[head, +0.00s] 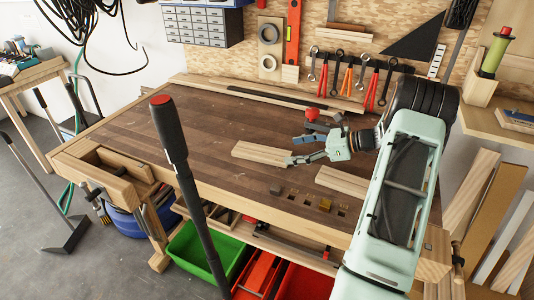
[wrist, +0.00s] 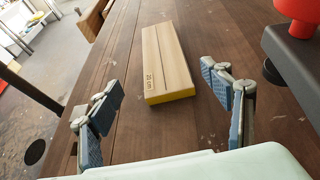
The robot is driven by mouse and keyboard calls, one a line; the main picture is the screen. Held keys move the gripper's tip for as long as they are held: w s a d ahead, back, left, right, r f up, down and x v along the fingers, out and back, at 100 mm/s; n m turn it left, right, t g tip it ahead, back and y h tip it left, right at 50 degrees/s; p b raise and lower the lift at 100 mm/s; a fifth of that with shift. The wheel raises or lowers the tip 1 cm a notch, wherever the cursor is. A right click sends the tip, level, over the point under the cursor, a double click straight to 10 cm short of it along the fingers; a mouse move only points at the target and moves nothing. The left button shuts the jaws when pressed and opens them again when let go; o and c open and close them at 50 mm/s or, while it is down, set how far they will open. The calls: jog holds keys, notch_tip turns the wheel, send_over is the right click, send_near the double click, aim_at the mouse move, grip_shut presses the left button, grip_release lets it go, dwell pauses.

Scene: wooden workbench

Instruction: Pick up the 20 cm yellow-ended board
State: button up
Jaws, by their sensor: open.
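The yellow-ended board (wrist: 170,60) lies flat on the workbench, with a dark length marking near its yellow near end (wrist: 170,97). In the head view the pale board (head: 258,152) lies just left of my gripper (head: 298,150). My gripper is open and empty, and it also shows in the wrist view (wrist: 162,82). The near end of the board lies ahead between the two blue-padded fingers, with a gap on each side. The yellow end cannot be made out in the head view.
A second pale board (head: 341,182) lies on the workbench (head: 200,125) nearer the front edge. A red-topped dark object (wrist: 295,35) stands right of my gripper in the wrist view. The bench left of the board is clear.

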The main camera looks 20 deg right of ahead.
aim_at(264, 152)
jog(key=shift+w+a+f, duration=0.1)
jog(key=shift+w+a, duration=0.15)
jog(key=shift+w, duration=0.2)
jog(key=x, duration=0.4)
jog(key=shift+w+a, duration=0.1)
jog(key=shift+a, duration=0.2)
jog(key=shift+p+x, duration=0.45)
jog(key=shift+x, duration=2.3)
jog(key=shift+w+d, duration=0.1)
jog(key=shift+w, duration=0.1)
jog(key=shift+c, duration=0.5)
jog(key=c, duration=1.2)
jog(key=shift+r, duration=0.2)
